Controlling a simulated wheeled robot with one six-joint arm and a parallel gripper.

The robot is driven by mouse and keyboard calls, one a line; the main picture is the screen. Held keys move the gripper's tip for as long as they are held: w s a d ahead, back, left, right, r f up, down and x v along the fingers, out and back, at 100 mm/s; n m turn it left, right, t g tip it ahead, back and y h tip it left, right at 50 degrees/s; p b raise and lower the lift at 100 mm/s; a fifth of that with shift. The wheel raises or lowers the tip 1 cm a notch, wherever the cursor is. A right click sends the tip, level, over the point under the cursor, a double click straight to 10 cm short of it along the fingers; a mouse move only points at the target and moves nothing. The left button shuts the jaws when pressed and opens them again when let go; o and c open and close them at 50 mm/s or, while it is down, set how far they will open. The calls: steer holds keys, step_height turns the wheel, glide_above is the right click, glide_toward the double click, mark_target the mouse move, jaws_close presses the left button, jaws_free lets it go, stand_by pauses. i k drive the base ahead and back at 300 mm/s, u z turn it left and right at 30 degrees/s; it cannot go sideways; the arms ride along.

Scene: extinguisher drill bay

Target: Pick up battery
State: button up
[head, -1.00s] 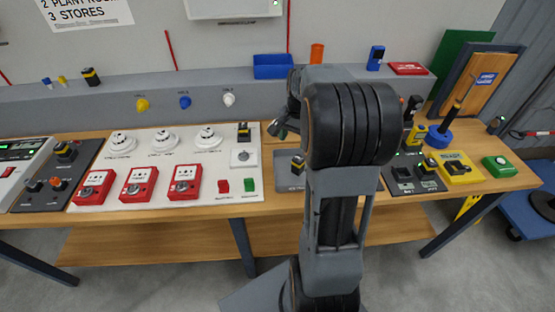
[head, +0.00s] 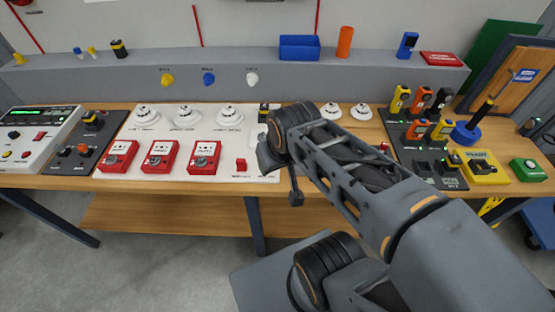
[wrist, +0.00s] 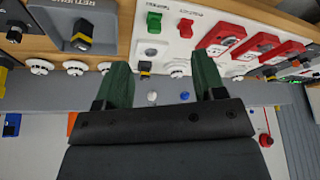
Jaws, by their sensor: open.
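Several small black blocks with yellow bands look like batteries; I cannot tell which one is meant. One block (wrist: 82,36) stands on the grey pad marked RETURN (wrist: 52,20) at upper left in the wrist view. Another block (head: 263,113) stands at the white panel's right edge, and others are on the left dark panel (head: 93,120) and the back ledge (head: 119,48). My gripper (wrist: 161,62) is open, with green fingers apart and nothing between them. In the head view my arm hides the grey pad.
The white panel (head: 150,185) carries red call points (head: 160,155) and white detectors (head: 185,116). A dark charger panel (head: 440,178), a yellow box (head: 482,168) and a blue stand (head: 468,133) are at right. A blue bin (head: 300,47) sits on the ledge.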

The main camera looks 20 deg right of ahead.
mark_target(451, 163)
steer(key=k, duration=0.4)
steer(key=z, duration=0.25)
steer(key=i, duration=0.3)
steer(key=z, duration=2.1)
